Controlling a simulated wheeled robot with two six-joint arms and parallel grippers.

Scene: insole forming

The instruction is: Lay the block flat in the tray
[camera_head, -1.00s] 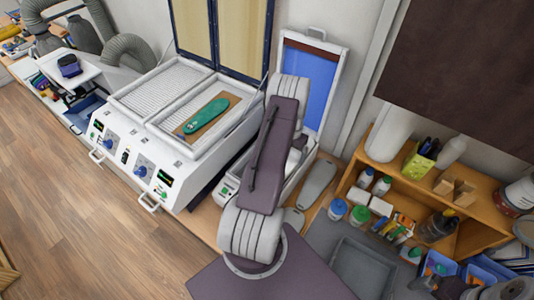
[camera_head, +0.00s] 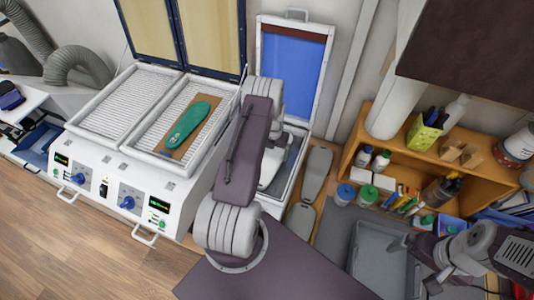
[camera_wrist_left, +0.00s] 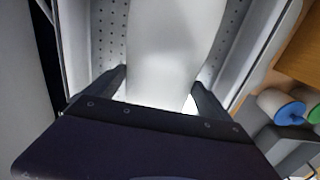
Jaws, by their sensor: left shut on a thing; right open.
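The white block (camera_wrist_left: 172,45) is between the fingers of my left gripper (camera_wrist_left: 158,88) in the left wrist view. Its far end runs out of the top of that view. Below it lies the perforated floor of a white-walled tray (camera_wrist_left: 232,50); I cannot tell whether the block touches it. In the head view my left arm hides the gripper and most of the block; a pale part (camera_head: 270,168) shows beside the arm. The white tray unit (camera_head: 296,140) stands there with its blue lid up. My right gripper (camera_head: 412,245) is open at the lower right.
A machine with two mesh beds (camera_head: 122,102) stands left, a green insole (camera_head: 188,124) on a brown board. Grey insole shapes (camera_head: 316,172) lie right of the tray unit. A wooden shelf (camera_head: 400,150) with bottles and a grey shallow tray (camera_head: 375,265) are at the right.

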